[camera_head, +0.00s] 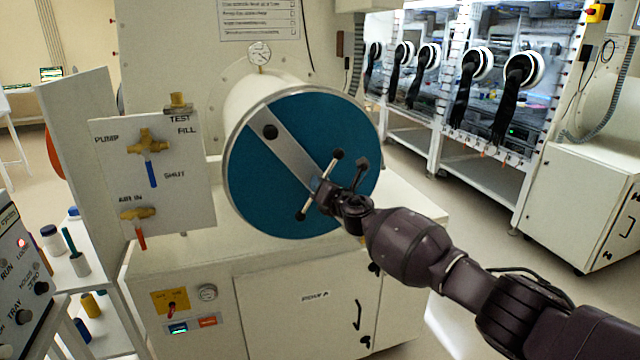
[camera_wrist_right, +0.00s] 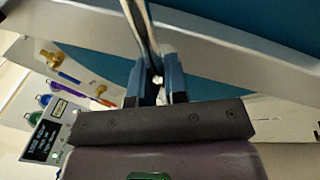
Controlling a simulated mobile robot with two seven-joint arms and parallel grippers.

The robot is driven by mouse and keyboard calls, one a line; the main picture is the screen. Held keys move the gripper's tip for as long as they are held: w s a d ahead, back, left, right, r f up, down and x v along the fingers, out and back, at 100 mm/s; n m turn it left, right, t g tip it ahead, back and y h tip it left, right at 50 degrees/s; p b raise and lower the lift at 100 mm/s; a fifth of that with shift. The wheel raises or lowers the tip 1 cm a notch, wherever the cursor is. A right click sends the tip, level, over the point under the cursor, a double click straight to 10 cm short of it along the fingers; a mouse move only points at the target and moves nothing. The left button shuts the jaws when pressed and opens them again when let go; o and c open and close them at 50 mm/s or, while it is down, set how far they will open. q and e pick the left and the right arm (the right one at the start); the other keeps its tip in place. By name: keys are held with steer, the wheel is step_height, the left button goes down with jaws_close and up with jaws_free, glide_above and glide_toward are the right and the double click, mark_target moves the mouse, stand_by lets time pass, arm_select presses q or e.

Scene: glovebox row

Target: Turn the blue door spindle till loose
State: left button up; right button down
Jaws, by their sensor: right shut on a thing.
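The round blue door (camera_head: 285,190) closes the end of a white cylinder, with a grey strap running diagonally across it. The spindle's handle bar (camera_head: 304,206) is a slim metal rod with dark ball ends, standing tilted in front of the strap. My right gripper (camera_head: 322,191) is shut on this bar. In the right wrist view the two fingers (camera_wrist_right: 157,84) close around the metal rod (camera_wrist_right: 143,30), with the strap and blue door behind. The gripper and wrist hide the spindle's hub. My left gripper is not in view.
A valve panel (camera_head: 150,190) with brass taps stands left of the door. A white cabinet (camera_head: 300,310) lies below, with a gauge and switch on its front. A shelf with bottles (camera_head: 52,240) is at lower left. Gloveboxes (camera_head: 500,85) stand behind at the right.

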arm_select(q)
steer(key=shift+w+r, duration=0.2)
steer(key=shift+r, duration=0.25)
arm_select(e)
steer(key=shift+n, duration=0.3)
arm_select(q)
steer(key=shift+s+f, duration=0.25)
arm_select(e)
steer(key=c, duration=1.1)
jaws_free()
steer(key=shift+c, duration=0.2)
arm_select(q)
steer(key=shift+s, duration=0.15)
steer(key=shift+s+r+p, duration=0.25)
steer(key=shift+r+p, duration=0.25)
steer(key=shift+p, duration=0.5)
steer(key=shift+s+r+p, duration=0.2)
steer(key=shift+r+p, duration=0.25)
steer(key=shift+p, duration=0.5)
arm_select(e)
steer(key=v, duration=1)
steer(key=shift+s+d, duration=0.15)
steer(key=shift+s, duration=0.2)
